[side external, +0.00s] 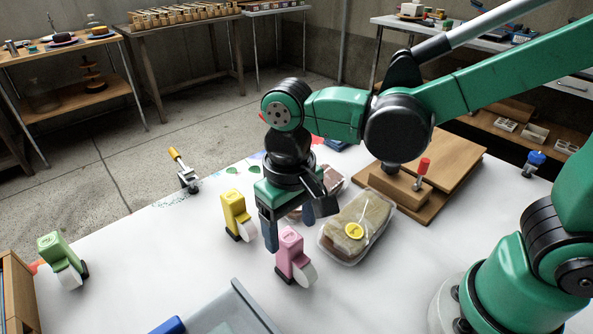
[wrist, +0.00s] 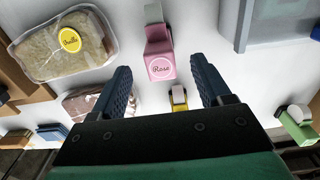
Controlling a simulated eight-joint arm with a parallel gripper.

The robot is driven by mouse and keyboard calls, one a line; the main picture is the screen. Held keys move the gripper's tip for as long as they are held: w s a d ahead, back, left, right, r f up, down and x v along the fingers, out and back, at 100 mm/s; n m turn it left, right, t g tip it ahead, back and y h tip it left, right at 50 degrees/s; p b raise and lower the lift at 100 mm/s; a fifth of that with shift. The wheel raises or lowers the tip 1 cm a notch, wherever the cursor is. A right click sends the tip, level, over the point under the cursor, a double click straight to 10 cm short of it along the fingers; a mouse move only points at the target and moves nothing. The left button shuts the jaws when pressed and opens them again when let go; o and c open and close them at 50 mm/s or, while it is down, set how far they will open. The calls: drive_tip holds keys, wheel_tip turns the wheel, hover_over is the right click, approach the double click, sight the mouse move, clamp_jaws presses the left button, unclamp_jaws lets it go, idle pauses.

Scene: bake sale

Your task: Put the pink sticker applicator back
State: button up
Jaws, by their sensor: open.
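The pink sticker applicator (side external: 290,252) stands on the white table, with a white wheel on its front. In the wrist view its pink top (wrist: 160,66) reads "Rose". My gripper (side external: 292,226) is open and points down just behind and above it. In the wrist view the applicator shows between and beyond the two fingertips (wrist: 161,76), with no visible grip on it. A yellow applicator (side external: 235,213) stands to its left, and a green one (side external: 61,258) farther left.
A clear packed loaf with a yellow sticker (side external: 345,230) lies right of the pink applicator. Another pack (wrist: 84,101) is partly hidden by my gripper. A wooden board (side external: 447,160) with a block is behind right. A grey translucent tray (side external: 228,312) is at the front. A wooden box (side external: 18,300) stands far left.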

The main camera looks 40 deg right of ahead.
wheel_tip(320, 180, up, 7)
drive_tip(key=shift+f, duration=0.2)
drive_tip(key=shift+d+r, duration=0.1)
drive_tip(key=shift+d, duration=0.15)
drive_tip(key=d+f+t, duration=0.2)
drive_tip(key=d+t, duration=0.5)
drive_tip(key=d, duration=0.5)
drive_tip(key=shift+w+f, duration=0.2)
drive_tip(key=shift+w, duration=0.25)
drive_tip(key=shift+a, duration=0.1)
